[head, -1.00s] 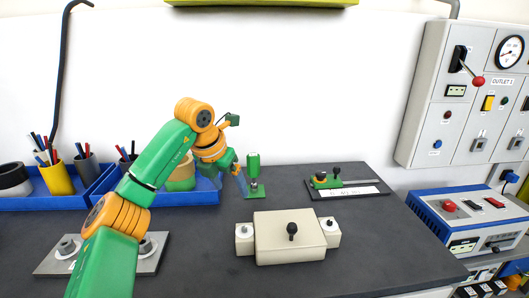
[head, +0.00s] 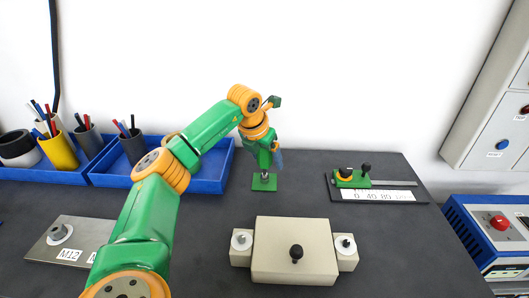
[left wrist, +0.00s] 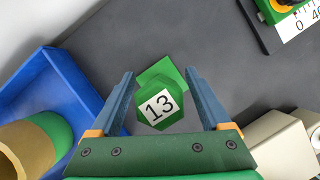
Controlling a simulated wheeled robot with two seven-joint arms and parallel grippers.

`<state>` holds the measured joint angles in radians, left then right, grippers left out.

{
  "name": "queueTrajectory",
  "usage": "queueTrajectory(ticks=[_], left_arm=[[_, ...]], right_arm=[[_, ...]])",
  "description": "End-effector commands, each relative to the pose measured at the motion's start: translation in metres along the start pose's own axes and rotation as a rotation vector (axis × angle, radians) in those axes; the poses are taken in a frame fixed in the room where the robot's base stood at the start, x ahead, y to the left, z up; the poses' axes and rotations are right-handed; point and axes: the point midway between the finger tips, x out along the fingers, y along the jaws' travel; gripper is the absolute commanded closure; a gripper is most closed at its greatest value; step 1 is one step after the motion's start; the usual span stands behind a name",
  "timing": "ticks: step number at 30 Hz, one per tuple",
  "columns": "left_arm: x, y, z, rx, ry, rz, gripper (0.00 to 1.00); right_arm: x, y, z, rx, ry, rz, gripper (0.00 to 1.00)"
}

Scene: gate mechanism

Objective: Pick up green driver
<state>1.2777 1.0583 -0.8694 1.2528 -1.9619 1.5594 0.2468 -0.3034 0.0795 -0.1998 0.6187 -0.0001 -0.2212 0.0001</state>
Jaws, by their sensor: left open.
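The green driver (left wrist: 160,106) stands upright on a small green base plate (head: 264,184) on the dark table; its top, marked 13, shows in the left wrist view. In the head view the driver (head: 264,160) is partly covered by my gripper. My left gripper (left wrist: 159,75) is open, with one blue finger on each side of the driver's top. Gaps show between the fingers and the driver in the left wrist view. My right gripper is in neither view.
A blue bin (head: 205,184) is close on the left. A beige block with a black knob (head: 296,253) stands in front. A black plate with a green gauge (head: 350,180) lies to the right. The table between them is clear.

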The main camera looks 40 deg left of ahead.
Motion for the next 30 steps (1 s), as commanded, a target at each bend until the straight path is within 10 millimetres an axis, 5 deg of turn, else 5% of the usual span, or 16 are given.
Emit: queueTrajectory(ticks=[5, 14, 30], left_arm=[[0.001, 0.0, 0.0, 0.0, -0.001, 0.0, 0.19], [0.001, 0.0, 0.0, -0.001, -0.001, 0.0, 0.98], [-0.011, 0.0, 0.006, -0.003, -0.005, 0.0, 1.0]], right_arm=[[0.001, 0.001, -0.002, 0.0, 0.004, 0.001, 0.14], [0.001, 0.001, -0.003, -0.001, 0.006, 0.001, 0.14], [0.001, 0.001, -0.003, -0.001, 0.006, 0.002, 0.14]])
